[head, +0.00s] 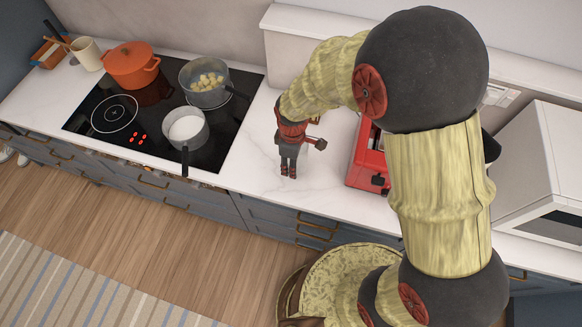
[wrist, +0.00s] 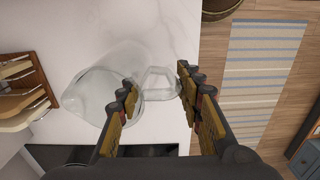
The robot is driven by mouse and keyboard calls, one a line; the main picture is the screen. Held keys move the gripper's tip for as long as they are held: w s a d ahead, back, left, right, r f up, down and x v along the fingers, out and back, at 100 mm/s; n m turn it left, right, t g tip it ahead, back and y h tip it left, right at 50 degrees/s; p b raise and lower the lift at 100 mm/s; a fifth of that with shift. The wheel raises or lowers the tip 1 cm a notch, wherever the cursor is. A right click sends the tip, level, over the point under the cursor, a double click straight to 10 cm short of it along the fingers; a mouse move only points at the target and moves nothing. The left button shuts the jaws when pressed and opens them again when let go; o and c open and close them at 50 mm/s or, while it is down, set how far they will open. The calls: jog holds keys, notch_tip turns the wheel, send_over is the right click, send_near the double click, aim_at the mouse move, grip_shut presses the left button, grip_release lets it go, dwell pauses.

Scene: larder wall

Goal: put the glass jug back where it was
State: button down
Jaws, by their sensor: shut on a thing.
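The clear glass jug (wrist: 95,97) shows in the wrist view, its round body to the left of my gripper (wrist: 158,92). Its handle (wrist: 160,72) reaches in between my two fingers, and the gripper is shut on it. In the head view my gripper (head: 288,170) points down over the white worktop, between the hob and a red appliance. The jug cannot be made out in the head view. I cannot tell whether its base touches the worktop.
The black hob (head: 115,113) carries an orange pot (head: 131,65), a pan of potatoes (head: 206,82) and a pan of white liquid (head: 186,127). A red appliance (head: 368,160) and a white microwave (head: 550,160) stand to the right. A wooden rack (wrist: 22,92) is left in the wrist view.

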jog(key=shift+w+a+f, duration=0.1)
jog(key=shift+w+f, duration=0.1)
jog(key=shift+f, duration=0.75)
jog(key=shift+w+a+f, duration=0.1)
jog(key=shift+w+f, duration=0.05)
jog(key=shift+f, duration=0.75)
jog(key=shift+f, duration=0.15)
jog(key=c, duration=1.2)
grip_release()
